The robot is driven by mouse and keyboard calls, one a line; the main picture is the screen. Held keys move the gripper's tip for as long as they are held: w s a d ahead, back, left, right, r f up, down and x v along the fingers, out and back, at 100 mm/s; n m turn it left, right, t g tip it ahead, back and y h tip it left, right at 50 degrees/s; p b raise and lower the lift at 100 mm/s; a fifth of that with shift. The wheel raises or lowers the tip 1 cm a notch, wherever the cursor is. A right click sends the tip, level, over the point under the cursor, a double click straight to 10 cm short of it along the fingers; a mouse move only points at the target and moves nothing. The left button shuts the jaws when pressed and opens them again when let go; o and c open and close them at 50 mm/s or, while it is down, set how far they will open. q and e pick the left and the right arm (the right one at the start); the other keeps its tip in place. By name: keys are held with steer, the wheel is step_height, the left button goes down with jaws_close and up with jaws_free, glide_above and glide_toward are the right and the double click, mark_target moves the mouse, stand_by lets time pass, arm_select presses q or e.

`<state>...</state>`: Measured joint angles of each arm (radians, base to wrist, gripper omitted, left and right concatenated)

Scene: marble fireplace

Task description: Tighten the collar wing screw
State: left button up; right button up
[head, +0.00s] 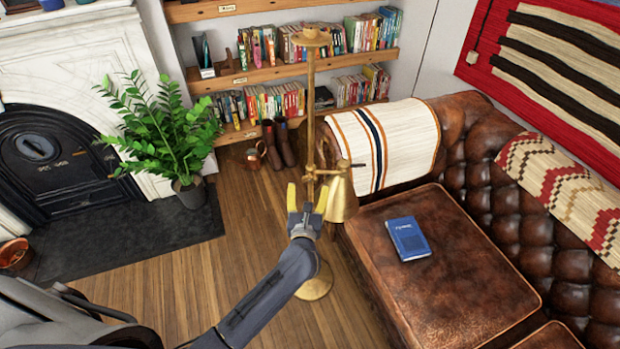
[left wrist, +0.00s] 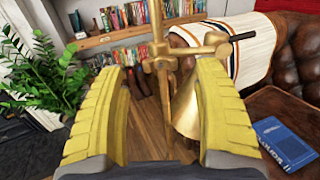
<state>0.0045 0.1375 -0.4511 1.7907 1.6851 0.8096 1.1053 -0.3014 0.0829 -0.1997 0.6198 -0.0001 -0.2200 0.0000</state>
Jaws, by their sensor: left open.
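A brass floor lamp has an upright pole (head: 311,110), a round base (head: 316,285) and a cone shade (head: 342,203). Its collar (head: 313,173) is partway up the pole; it also shows in the left wrist view (left wrist: 160,57), with a side arm running right to a brass joint (left wrist: 215,40) and a dark rod. Small brass pieces stick out at the collar, but I cannot tell which is the wing screw. My left gripper (head: 307,198) is open, its yellow fingers just below the collar; in the left wrist view (left wrist: 163,95) the pole stands between them. My right gripper is out of view.
A brown leather sofa (head: 440,270) with a blue book (head: 408,239) stands close on the right. A potted plant (head: 165,130) is left, by the fireplace (head: 70,140). Bookshelves (head: 260,75) are behind. Wooden floor (head: 230,255) lies clear to the lamp's left.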

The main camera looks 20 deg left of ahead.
mark_target(310, 180)
arm_select(q)
steer(key=shift+x, duration=2.9)
steer(key=c, duration=1.2)
